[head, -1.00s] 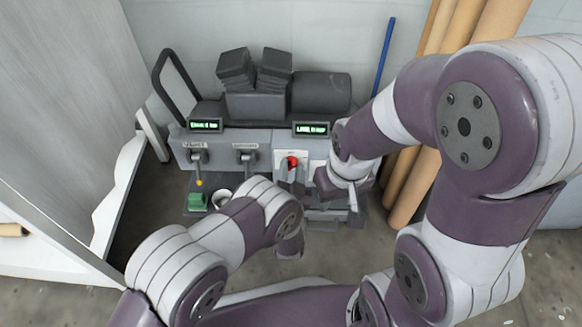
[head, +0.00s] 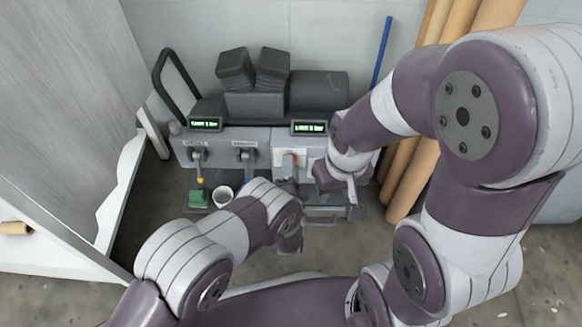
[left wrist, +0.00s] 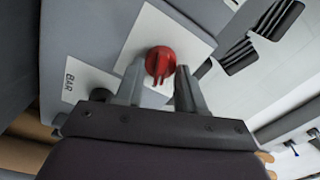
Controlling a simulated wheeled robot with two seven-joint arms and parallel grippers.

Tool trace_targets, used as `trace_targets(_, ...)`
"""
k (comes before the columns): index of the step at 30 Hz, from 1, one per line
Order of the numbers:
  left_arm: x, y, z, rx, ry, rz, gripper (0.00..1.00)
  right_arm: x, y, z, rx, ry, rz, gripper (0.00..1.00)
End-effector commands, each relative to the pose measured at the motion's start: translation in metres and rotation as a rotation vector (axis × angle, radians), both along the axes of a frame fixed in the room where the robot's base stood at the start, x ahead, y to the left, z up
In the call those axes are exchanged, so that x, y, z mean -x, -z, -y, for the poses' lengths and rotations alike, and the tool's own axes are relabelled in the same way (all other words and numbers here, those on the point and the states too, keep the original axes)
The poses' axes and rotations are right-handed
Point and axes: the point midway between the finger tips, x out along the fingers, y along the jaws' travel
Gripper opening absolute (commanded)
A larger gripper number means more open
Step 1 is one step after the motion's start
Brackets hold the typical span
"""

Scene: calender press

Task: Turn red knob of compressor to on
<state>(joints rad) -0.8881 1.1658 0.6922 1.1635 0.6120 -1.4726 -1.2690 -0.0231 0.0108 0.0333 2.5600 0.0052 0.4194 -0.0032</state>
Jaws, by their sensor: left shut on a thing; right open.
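The red knob (left wrist: 158,62) sits on a white plate of the compressor's grey front panel in the left wrist view. My left gripper (left wrist: 160,85) has one finger on each side of it and is shut on it. In the head view only a sliver of red shows behind the grey fingers of my left gripper (head: 289,166). The compressor (head: 262,148) stands against the wall with lit green displays. My right gripper (head: 350,196) is open near the compressor's right end, partly hidden by its own arm. The knob's marks cannot be read.
Two grey levers hang on the panel left of the knob. A green block (head: 199,199) and a white cup (head: 222,196) stand below them. Brown rolls (head: 403,190) lean at the right, beside a blue pole (head: 382,52). A grey panel (head: 65,90) stands at the left.

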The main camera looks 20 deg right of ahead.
Motion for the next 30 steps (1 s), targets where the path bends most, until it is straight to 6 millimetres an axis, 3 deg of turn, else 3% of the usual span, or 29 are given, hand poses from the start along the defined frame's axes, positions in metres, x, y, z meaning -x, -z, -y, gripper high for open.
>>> trace_targets(18,0.0006,0.0008,0.0005,-0.037,0.003,0.009,0.08,0.0000,-0.0007,0.0000,0.000,0.000,0.000,0.43)
trace_targets(19,0.0006,0.0008,0.0006,-0.037,0.003,0.009,0.45,0.0000,-0.0007,0.0000,0.000,0.000,0.000,0.43)
trace_targets(21,0.0006,0.0007,0.0005,-0.037,0.003,0.009,0.62,0.0000,-0.0007,0.0000,0.000,0.000,0.000,0.43)
trace_targets(30,-0.0001,0.0005,-0.0001,-0.036,0.001,0.010,0.62,0.0000,-0.0008,0.0000,0.000,0.000,0.000,0.43)
